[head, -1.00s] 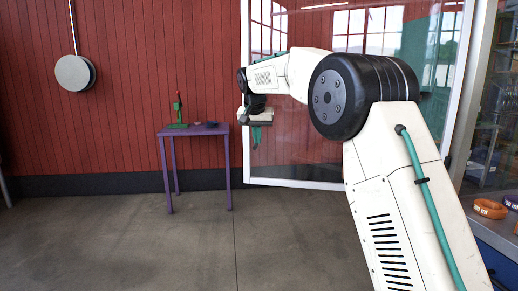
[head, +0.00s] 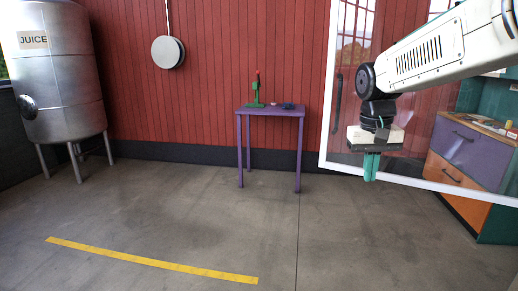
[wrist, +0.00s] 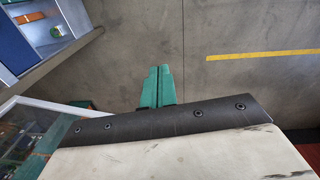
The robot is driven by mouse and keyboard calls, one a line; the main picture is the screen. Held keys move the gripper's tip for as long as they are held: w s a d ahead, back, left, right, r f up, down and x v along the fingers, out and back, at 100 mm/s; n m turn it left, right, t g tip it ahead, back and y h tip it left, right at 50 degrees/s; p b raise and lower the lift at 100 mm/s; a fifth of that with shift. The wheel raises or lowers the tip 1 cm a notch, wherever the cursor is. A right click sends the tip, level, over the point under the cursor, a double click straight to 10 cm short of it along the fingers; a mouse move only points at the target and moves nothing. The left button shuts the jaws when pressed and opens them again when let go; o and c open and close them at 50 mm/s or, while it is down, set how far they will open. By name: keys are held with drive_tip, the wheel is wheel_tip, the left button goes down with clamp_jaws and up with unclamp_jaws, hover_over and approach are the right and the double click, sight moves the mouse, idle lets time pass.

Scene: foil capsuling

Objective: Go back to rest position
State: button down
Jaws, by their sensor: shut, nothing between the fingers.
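My gripper (head: 371,166) hangs at the right of the head view, with its green fingers pointing down. The fingers are together and nothing is between them. In the wrist view the fingers (wrist: 157,86) also lie side by side above bare concrete floor. My gripper is in the air, to the right of the purple table (head: 271,112) and apart from it. On the table stands a green device (head: 256,95) with a red tip, and a small dark item (head: 288,105) lies beside it.
A steel juice tank (head: 62,85) stands at the left. A glass panel with a white frame (head: 326,110) and a cabinet with drawers (head: 465,150) are at the right. A yellow line (head: 150,262) crosses the open floor.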

drive_tip(key=s+f, duration=0.2)
drive_tip(key=s, duration=1.2)
drive_tip(key=s+f+n+t, duration=0.1)
drive_tip(key=s+f, duration=0.2)
drive_tip(key=s, duration=1.2)
drive_tip(key=shift+s+f+y, duration=0.2)
drive_tip(key=shift+s+y, duration=0.1)
drive_tip(key=shift+y, duration=0.1)
drive_tip(key=shift+d, duration=0.1)
